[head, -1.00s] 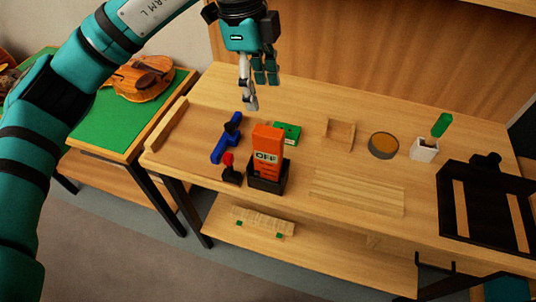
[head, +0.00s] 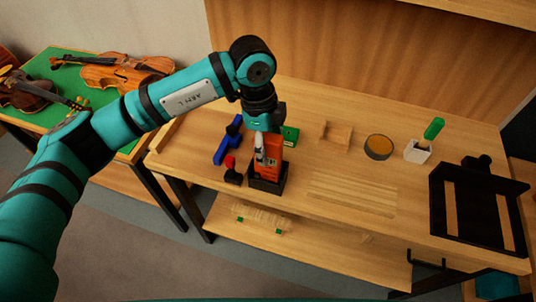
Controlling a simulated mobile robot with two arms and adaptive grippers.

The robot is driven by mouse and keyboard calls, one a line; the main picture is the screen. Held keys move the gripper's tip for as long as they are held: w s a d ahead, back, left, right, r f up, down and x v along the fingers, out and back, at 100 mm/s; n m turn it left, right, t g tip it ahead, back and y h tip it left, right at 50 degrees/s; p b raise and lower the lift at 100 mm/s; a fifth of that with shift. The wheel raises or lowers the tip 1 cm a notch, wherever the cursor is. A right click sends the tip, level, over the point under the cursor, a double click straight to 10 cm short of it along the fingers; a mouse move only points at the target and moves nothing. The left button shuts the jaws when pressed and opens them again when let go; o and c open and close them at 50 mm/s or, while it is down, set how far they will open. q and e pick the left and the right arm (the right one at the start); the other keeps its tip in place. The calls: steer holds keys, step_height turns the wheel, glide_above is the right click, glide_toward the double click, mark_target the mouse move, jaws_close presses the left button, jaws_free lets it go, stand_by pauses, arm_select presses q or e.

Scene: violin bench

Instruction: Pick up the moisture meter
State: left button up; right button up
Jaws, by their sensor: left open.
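The moisture meter, an orange device (head: 271,170), stands upright in a black holder (head: 267,184) near the front edge of the bench, left of its middle. My left gripper (head: 267,158) comes down from above over the meter, with its jaws open. Its fingers overlap the meter's upper part and hide its display. A pale finger shows in front of the orange body. I cannot tell whether the fingers touch it. My right gripper is not in view.
Beside the holder are a red-topped tool (head: 232,170), a blue tool (head: 226,142) and a green box (head: 290,136). To the right are a wooden tray (head: 336,133), a round tin (head: 379,147), a white cup (head: 417,151) and a black frame (head: 478,208). Violins (head: 125,71) lie on the left table.

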arm_select(q)
steer(key=shift+s+d+f+p, duration=0.1)
steer(key=shift+d+f+p, duration=0.1)
steer(key=shift+f, duration=0.6)
steer(key=shift+s+d+f+p, duration=0.1)
steer(key=shift+f+p, duration=0.05)
steer(key=shift+f, duration=0.6)
steer(key=shift+c, duration=0.3)
jaws_close()
